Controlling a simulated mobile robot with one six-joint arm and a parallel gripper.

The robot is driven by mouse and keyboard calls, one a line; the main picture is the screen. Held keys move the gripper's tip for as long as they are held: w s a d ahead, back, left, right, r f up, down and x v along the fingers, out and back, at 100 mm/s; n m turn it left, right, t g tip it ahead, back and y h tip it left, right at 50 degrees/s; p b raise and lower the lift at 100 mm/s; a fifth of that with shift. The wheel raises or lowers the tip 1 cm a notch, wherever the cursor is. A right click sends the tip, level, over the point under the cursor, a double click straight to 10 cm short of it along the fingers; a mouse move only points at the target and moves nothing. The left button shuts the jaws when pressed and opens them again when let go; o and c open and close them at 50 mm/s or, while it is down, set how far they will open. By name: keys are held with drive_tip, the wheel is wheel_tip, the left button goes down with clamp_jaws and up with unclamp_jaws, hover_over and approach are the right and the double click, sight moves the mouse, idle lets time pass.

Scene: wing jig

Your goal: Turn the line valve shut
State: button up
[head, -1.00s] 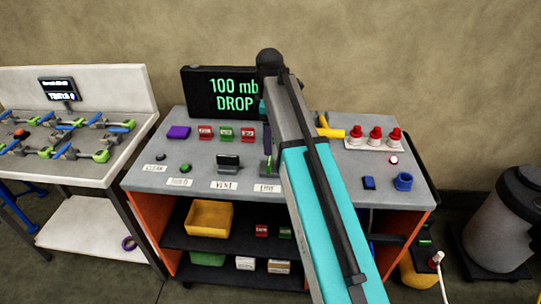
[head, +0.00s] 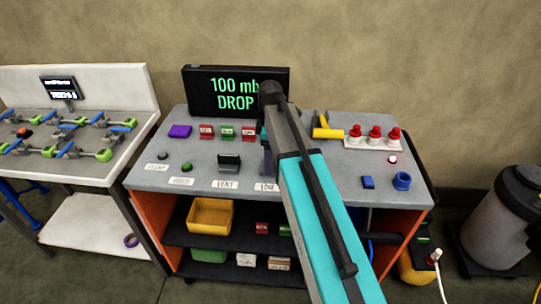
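The LINE label (head: 265,187) lies at the front edge of the grey bench top (head: 345,186). The line valve behind that label is hidden by my arm and gripper. My gripper (head: 266,170) points down just behind the label, at the valve's place. Only a dark sliver of it shows at the left of my arm. Its fingers are too hidden to tell whether they are open or touch the valve. The display (head: 236,92) at the back reads "100 mb DROP".
A dark valve block (head: 229,164) stands left of my gripper, behind the VENT label (head: 225,184). Red and green blocks (head: 228,132), a yellow T-shaped piece (head: 328,132), red-capped fittings (head: 375,136) and a blue ring (head: 402,180) stand around the bench top.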

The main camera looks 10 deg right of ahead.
drive_tip(key=c, duration=1.1)
drive_tip(key=shift+o, duration=0.2)
drive_tip(key=shift+m, duration=0.4)
drive_tip(key=m, duration=0.4)
drive_tip(key=shift+p, duration=0.3)
drive_tip(key=m, duration=0.9)
drive_tip(key=shift+p, duration=0.35)
drive_tip(key=m, duration=0.4)
